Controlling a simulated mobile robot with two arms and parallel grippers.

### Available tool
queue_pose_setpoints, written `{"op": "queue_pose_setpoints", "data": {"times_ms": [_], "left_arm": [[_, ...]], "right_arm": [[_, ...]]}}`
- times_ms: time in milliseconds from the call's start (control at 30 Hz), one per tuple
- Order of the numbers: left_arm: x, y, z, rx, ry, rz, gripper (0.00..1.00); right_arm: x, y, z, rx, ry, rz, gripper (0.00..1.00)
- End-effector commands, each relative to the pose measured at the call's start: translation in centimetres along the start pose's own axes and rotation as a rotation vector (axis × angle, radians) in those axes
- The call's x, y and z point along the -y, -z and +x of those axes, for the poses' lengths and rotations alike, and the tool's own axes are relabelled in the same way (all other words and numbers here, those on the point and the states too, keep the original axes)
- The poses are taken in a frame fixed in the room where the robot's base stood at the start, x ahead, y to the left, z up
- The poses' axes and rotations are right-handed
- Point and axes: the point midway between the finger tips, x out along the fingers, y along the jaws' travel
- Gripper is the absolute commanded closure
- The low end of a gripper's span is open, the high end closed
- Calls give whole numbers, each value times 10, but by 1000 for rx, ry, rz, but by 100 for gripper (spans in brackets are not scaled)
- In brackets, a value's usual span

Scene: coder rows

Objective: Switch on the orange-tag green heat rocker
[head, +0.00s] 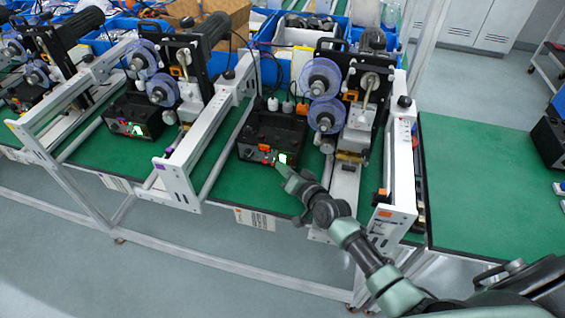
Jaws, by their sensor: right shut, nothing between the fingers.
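The orange tag (384,192) is on the white end plate of the right-hand coder machine. That machine's black control box (272,132) stands on the green table top. Its front panel has a bright green lit patch (283,158), with small red and orange spots to its left. The rocker is too small to tell apart from the lit patch, and its position cannot be read. My right gripper (281,170) is shut and empty, its tip just in front of and below the green patch. Whether it touches the panel cannot be told. My left gripper is not in view.
A similar machine with a purple tag (160,163) and its own control box (132,118) stands to the left. Blue plastic reels (326,115) and a white rail frame (402,165) rise right of the box. The green table (490,190) at right is largely clear.

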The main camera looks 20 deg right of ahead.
Motion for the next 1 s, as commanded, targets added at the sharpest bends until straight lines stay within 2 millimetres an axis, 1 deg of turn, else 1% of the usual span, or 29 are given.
{"op": "queue_pose_setpoints", "data": {"times_ms": [300,667,767,1000], "left_arm": [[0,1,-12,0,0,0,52],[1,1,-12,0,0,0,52],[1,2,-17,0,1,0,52],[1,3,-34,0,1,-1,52]], "right_arm": [[8,-6,-10,2,0,1,100],[8,-8,-11,0,0,0,100],[12,-10,-15,1,0,1,100],[25,-21,-32,2,-1,1,100]]}}
